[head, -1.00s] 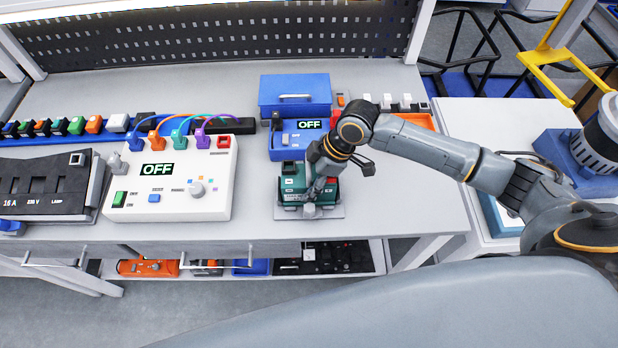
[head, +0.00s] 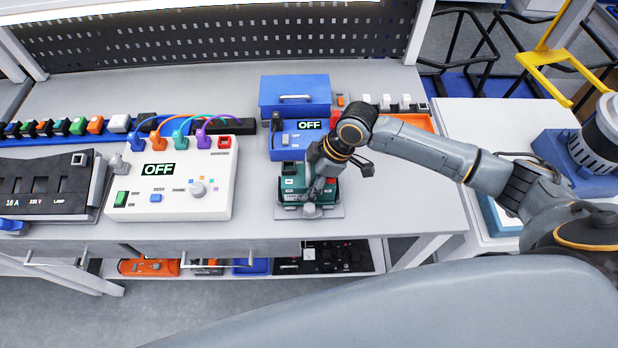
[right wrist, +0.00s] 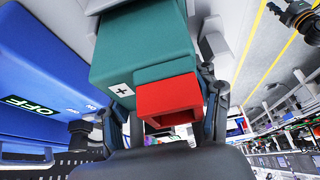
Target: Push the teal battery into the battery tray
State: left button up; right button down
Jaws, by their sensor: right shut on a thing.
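The teal battery (head: 293,184) sits low on a grey plate-like tray (head: 337,211) near the front edge of the bench, in front of the blue charger unit. My right gripper (head: 316,190) reaches down over the battery's right part and is shut on it. In the right wrist view the battery (right wrist: 145,45) fills the middle, with a plus label and a red terminal block (right wrist: 168,97) between the fingers. How far the battery sits in the tray is hidden. A dark jointed part at the top right of the wrist view may be my left gripper (right wrist: 300,18).
The blue unit (head: 283,140) with an OFF display stands just behind the battery. A white control box (head: 180,195) with coloured plugs and cables is to the left. A blue case (head: 295,90) stands at the back. The bench right of the battery is clear.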

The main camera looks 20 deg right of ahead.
jog(key=shift+s+f, duration=0.15)
jog(key=shift+f, duration=0.1)
jog(key=shift+c, duration=2.4)
grip_release()
jog(key=shift+o, duration=1.2)
jog(key=shift+w, duration=0.25)
jog(key=shift+s+d+f, duration=0.1)
jog(key=shift+s+d, duration=0.05)
jog(key=shift+s, duration=0.05)
jog(key=v, duration=1.2)
jog(key=shift+w, duration=0.2)
